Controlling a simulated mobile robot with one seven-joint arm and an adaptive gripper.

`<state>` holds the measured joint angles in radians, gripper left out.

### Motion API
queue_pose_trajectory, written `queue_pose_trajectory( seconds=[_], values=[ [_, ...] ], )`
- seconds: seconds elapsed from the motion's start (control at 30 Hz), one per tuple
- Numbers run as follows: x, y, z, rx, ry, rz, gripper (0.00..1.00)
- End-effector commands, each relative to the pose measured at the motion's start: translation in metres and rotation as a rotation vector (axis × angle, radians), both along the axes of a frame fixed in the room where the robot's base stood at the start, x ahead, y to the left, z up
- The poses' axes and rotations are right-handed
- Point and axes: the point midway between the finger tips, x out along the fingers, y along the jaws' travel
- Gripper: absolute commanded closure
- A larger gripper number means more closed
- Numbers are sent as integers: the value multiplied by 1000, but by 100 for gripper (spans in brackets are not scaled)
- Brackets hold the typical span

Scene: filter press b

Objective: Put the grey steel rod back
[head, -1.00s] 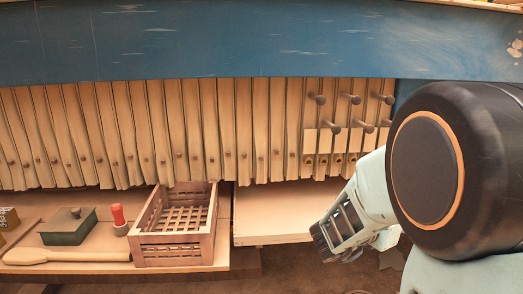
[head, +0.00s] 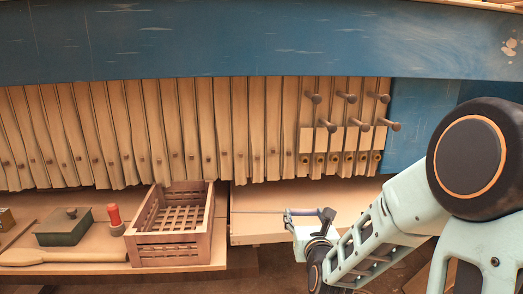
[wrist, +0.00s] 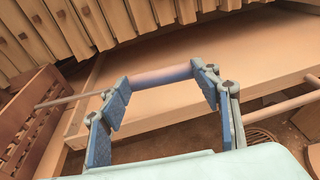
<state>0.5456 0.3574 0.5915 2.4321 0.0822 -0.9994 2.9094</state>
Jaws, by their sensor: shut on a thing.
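My gripper (head: 308,213) is in front of the pale shelf (head: 245,235), right of the slatted crate. It is shut on the grey steel rod (head: 258,212). The rod's thin part sticks out to the left of the fingers, roughly level, in front of the shelf. In the wrist view a thicker, pinkish-lit stretch of the rod (wrist: 160,76) spans between the fingertips (wrist: 163,80), with a thin shaft beyond the left finger. I cannot tell whether the rod touches the shelf. Any part of it right of the gripper is unclear in the head view.
The slatted wooden crate (head: 140,247) stands left of the shelf. A green lidded box (head: 63,228), a red-topped object (head: 115,218) and a wooden paddle (head: 65,258) lie further left. Several pegs (head: 350,98) stick out from the hanging plates (head: 190,130) at right. A blue beam (head: 240,40) runs above.

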Motion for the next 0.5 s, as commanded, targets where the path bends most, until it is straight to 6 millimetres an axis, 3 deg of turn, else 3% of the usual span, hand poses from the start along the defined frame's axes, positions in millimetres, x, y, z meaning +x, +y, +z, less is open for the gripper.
queue_pose_trajectory(
  seconds=[0.17, 0.5],
  values=[
    [-1, 6, 14, 0, 0, 22, 62],
    [-3, 6, 86, -2, 3, 23, 62]
  ],
)
